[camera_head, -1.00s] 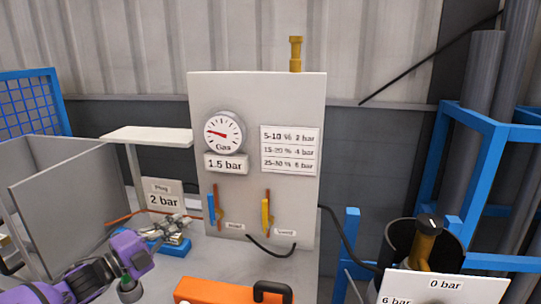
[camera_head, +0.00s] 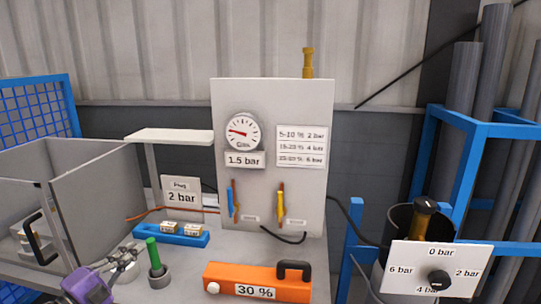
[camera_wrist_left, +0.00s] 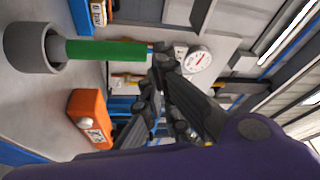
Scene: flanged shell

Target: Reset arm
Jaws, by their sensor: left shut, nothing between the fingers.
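My left gripper (camera_head: 127,256) is low on the left in the head view, above the bench and in front of the blue holder. Its purple arm (camera_head: 88,287) comes in from the bottom left. Its fingers (camera_wrist_left: 158,82) also show in the left wrist view, shut and empty. A green rod (camera_head: 153,254) stands upright in a grey cup (camera_head: 159,275) just right of the gripper. The rod (camera_wrist_left: 105,50) and cup (camera_wrist_left: 33,48) show beside the fingers in the wrist view. My right arm is not in view.
The blue holder (camera_head: 182,238) carries small labelled blocks. An orange box (camera_head: 228,287) marked 30 % lies at the front. The gauge panel (camera_head: 265,110) stands behind. A grey open box (camera_head: 85,185) is at left, and a pressure dial plate (camera_head: 418,286) at right.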

